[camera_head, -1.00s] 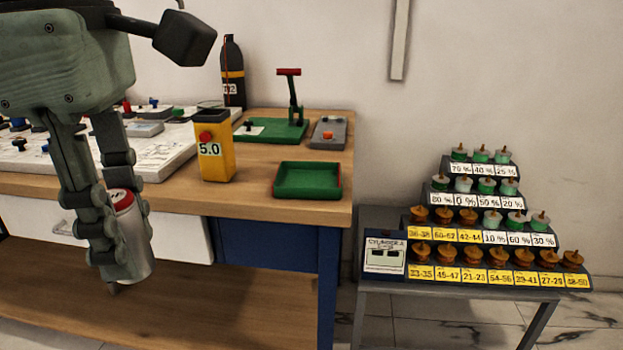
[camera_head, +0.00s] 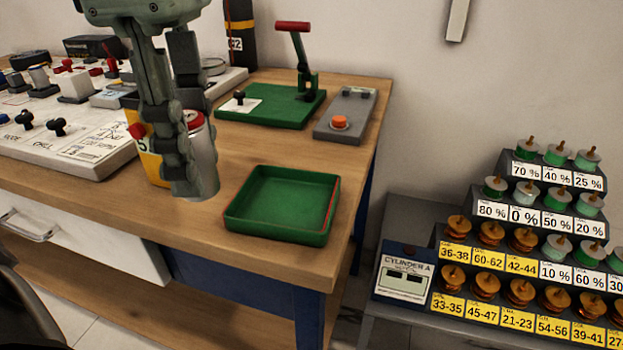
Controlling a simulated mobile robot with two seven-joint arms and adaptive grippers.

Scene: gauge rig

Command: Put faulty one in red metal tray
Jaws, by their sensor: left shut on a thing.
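My left gripper (camera_head: 186,160) is shut on a silver cylinder with a red top (camera_head: 205,160). It holds the cylinder upright at the front part of the workbench, just left of the tray; whether its base touches the wood I cannot tell. The fingers hide part of the cylinder. A shallow, empty tray (camera_head: 250,222) lies on the bench near its right front corner. It looks green, with a thin red line along its right edge; no plain red tray shows. My right gripper is not in view.
A yellow box (camera_head: 150,168) stands behind the gripper, partly hidden. A green base with a red-handled lever (camera_head: 270,108) and a grey box with an orange button (camera_head: 345,115) stand behind the tray. A white panel (camera_head: 85,150) lies left. A stepped rack (camera_head: 515,215) stands right.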

